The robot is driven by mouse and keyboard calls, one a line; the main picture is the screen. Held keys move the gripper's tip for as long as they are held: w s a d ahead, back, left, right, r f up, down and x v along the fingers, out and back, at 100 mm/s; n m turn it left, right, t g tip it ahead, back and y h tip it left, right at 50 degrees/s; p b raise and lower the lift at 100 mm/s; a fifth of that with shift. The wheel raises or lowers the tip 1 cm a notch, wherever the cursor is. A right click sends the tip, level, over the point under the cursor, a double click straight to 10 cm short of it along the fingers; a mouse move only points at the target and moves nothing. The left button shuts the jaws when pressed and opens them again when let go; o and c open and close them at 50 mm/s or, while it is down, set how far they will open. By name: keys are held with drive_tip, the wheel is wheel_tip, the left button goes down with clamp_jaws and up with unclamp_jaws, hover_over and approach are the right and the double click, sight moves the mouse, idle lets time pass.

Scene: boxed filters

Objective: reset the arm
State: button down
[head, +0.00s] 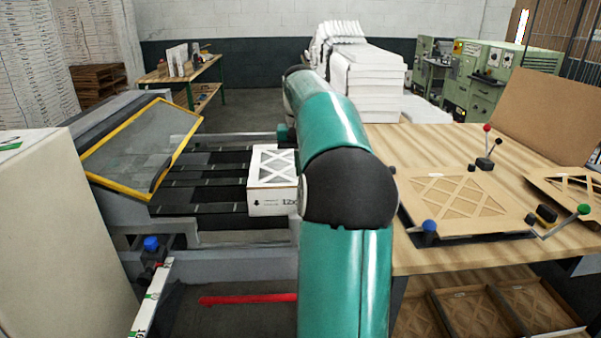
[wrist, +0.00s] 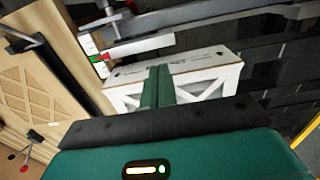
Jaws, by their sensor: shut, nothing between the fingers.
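My arm (head: 345,270) rises through the middle of the head view and bends away over the machine; its far end is hidden there. In the wrist view my gripper (wrist: 158,72) has its two green fingers together, with nothing between them. Beyond the fingertips is a white box (wrist: 215,68) with a lattice-faced filter. The fingers overlap the box in the picture; I cannot tell how far apart they are. In the head view the white box (head: 271,202) sits on the machine's dark slats, its right side hidden by my arm.
A yellow-framed clear guard (head: 137,150) stands tilted at left. A wooden table (head: 420,255) at right bears a cardboard lattice piece (head: 465,200) and levers with coloured knobs. A red bar (head: 248,298) lies low in front. White stacked sheets (head: 372,75) stand behind.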

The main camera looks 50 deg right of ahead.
idle(0.4)
drive_tip(key=w+a+r+n+t+h, duration=0.15)
drive_tip(key=a+n, duration=0.35)
drive_tip(key=a, duration=2.2)
drive_tip(key=s+a+f+n+t, duration=0.2)
drive_tip(key=s+a+f, duration=0.2)
drive_tip(key=s+a, duration=0.2)
drive_tip(key=s+a+f+n+t+y, duration=0.1)
drive_tip(key=s+a+f, duration=0.4)
drive_tip(key=a, duration=0.5)
drive_tip(key=shift+s+a+n+t, duration=0.35)
drive_tip(key=shift+s+n+t, duration=0.2)
drive_tip(key=shift+s+n, duration=0.3)
drive_tip(key=shift+w+y, duration=0.1)
drive_tip(key=shift+y, duration=0.15)
